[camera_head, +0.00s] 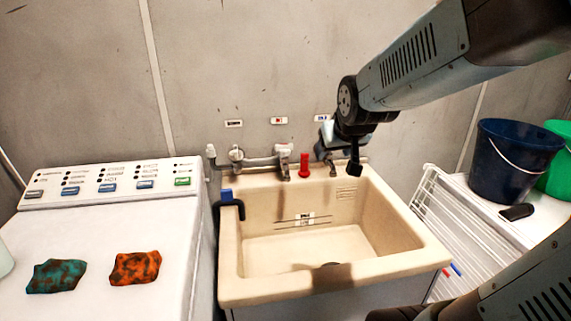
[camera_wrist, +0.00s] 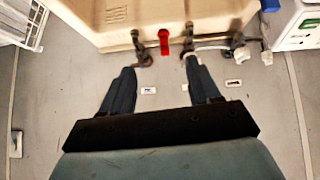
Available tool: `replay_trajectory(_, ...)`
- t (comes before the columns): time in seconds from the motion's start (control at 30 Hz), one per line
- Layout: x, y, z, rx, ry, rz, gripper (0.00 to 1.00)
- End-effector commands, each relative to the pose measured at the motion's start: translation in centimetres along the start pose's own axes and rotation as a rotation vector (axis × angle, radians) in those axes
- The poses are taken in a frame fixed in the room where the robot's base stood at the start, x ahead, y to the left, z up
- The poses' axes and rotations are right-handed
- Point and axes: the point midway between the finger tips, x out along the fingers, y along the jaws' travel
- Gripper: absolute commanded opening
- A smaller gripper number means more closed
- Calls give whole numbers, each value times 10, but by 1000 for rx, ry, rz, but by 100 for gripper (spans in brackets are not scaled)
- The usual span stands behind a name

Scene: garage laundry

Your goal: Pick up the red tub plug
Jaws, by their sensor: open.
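The red tub plug (camera_head: 304,165) stands upright on the back ledge of the cream utility sink (camera_head: 240,275), just right of the faucet. My gripper (camera_head: 341,160) is above the back right of the sink, to the right of the plug in the head view. In the wrist view the plug (camera_wrist: 164,42) shows beyond and between the two fingertips of my gripper (camera_wrist: 160,64). The fingers are apart, with nothing between them. In this view the sink (camera_wrist: 190,14) is at the top.
The metal faucet (camera_head: 260,160) is close beside the plug. A white washer (camera_head: 100,215) with a teal rag (camera_head: 56,276) and an orange rag (camera_head: 135,267) is at left. A blue bucket (camera_head: 503,165) stands on a white surface at right, beside a wire rack (camera_head: 440,225). The basin looks empty.

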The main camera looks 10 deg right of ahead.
Motion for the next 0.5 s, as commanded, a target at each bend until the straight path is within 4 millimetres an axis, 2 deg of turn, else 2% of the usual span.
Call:
replay_trajectory(0.03, 18, 0, -5, 0, 15, 1, 62)
replay_trajectory(0.1, 38, -1, -15, -3, 52, -1, 62)
replay_trajectory(0.3, 97, -1, -36, -1, 161, -7, 62)
replay_trajectory(0.5, 149, 0, -48, 15, 270, -17, 62)
